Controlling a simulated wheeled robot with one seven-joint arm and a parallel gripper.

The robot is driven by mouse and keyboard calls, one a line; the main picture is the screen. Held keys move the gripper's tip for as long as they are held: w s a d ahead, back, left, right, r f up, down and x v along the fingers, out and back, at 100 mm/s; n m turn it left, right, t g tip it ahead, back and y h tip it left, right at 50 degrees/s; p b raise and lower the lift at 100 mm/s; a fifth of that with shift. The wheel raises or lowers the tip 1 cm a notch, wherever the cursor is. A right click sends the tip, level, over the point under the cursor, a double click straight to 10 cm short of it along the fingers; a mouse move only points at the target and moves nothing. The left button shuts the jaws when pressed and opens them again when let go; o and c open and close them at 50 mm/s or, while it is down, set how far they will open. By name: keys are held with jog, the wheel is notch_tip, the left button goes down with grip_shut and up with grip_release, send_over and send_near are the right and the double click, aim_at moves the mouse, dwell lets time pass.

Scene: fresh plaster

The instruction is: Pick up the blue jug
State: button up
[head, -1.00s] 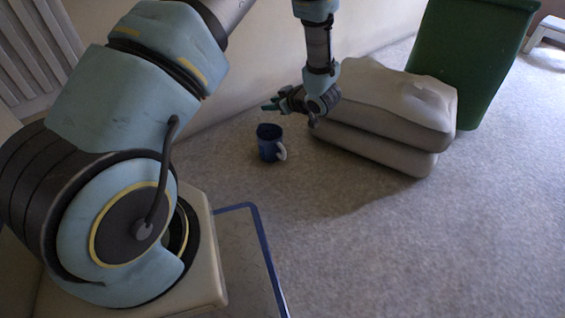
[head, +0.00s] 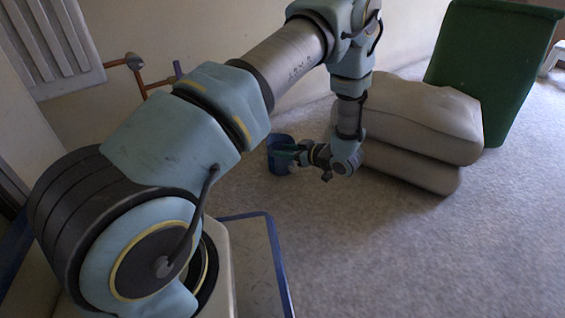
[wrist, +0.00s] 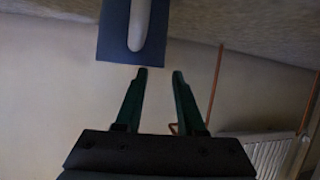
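The blue jug (head: 277,160) stands upright on the carpet near the wall, partly hidden by my gripper in the head view. In the wrist view, its dark blue side (wrist: 112,38) and pale handle fill the top middle, with the handle facing my gripper. My gripper (head: 296,154) is low beside the jug, on its right. In the wrist view, my gripper (wrist: 160,74) has two green fingers apart with nothing between them. The fingertips are just short of the jug and its handle; the exact gap is hard to tell.
Two stacked pale sacks (head: 425,120) lie close to the right of my gripper. A green bin (head: 487,65) stands behind them. A copper pipe (head: 140,80) and a white radiator (head: 55,40) are by the wall. Open carpet (head: 430,260) lies in front.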

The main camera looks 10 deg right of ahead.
aim_at(277, 165)
jog(key=b+x, duration=0.2)
jog(key=x, duration=0.2)
jog(key=shift+f, duration=0.15)
jog(key=shift+w+a+b, duration=0.25)
jog(key=shift+w+b, duration=0.05)
jog(key=shift+w, duration=0.1)
grip_shut()
jog(key=shift+f, duration=0.1)
dwell(0.8)
